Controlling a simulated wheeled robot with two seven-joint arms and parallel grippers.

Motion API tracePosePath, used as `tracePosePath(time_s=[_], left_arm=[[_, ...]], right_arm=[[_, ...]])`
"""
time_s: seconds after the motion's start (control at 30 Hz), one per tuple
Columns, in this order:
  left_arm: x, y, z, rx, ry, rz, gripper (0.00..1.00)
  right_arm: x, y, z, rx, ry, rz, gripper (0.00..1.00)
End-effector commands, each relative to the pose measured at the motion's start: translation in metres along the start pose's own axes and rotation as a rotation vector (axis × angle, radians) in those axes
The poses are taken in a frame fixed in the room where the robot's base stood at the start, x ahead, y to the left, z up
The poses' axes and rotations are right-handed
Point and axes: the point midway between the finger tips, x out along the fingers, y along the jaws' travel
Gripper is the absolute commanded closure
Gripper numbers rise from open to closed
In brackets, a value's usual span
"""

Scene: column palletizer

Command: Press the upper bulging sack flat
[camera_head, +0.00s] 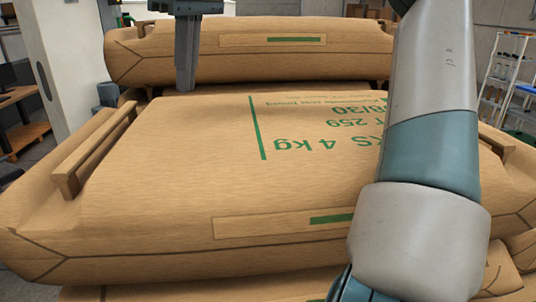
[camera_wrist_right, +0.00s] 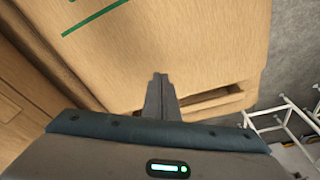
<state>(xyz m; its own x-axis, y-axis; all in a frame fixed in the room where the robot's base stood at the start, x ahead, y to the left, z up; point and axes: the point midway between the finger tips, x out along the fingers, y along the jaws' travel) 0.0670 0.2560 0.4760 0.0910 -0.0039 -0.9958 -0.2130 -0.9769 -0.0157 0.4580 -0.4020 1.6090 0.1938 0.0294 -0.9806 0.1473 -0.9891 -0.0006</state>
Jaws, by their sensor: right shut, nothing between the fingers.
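A large tan sack (camera_head: 180,180) with green print fills the middle of the head view and lies on top of another sack (camera_head: 200,293). Its top looks broad and gently rounded. My right gripper (camera_head: 187,88) points down with its fingers shut and empty, at the far left part of this sack's top. I cannot tell whether the tips touch it. In the right wrist view the shut fingers (camera_wrist_right: 160,77) show over tan sack surface (camera_wrist_right: 170,45) with a green line. My left gripper is in neither view.
Another tan sack (camera_head: 180,50) lies behind, across the back. My right arm covers the right side of the head view. A pale column (camera_head: 65,60) stands at the left and a white rack (camera_head: 505,70) at the right; a white frame (camera_wrist_right: 285,125) shows in the wrist view.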

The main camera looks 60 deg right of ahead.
Motion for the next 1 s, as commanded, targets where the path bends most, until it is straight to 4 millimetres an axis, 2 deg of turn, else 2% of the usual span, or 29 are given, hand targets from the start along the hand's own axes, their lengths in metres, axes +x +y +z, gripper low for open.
tracePosePath(time_s=[0.4, 1.0], left_arm=[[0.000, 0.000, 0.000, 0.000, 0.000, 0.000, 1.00], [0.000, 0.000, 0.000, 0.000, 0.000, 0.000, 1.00]], right_arm=[[-0.031, 0.000, -0.006, 0.001, 0.001, 0.001, 1.00], [-0.033, 0.000, -0.007, 0.000, 0.002, 0.001, 1.00]])
